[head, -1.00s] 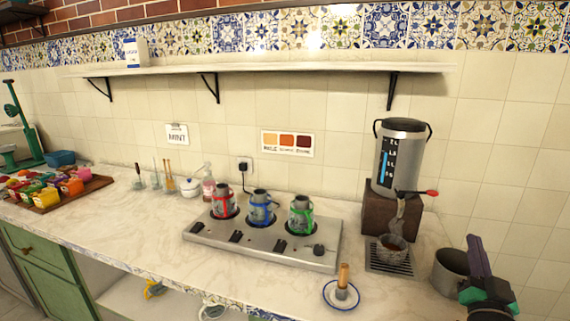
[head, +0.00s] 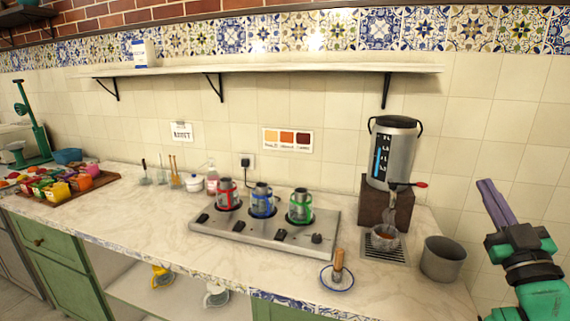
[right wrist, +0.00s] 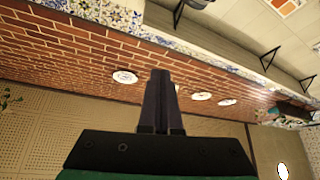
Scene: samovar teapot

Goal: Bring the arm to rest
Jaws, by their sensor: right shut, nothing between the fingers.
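My right gripper (head: 487,186) is at the right edge in the head view, raised to the right of the counter and pointing up. Its two dark fingers are together with nothing between them. The shut fingers (right wrist: 160,74) also show in the right wrist view, pointing toward the brick wall and ceiling. They appear clear of everything. My left gripper is not in view.
A metal urn (head: 400,150) stands on a dark block. A glass (head: 385,239) of brown liquid sits under its tap. A metal pot (head: 443,261) is beside it. A steel stove (head: 258,233) bears three small pots. A saucer (head: 337,288) lies in front.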

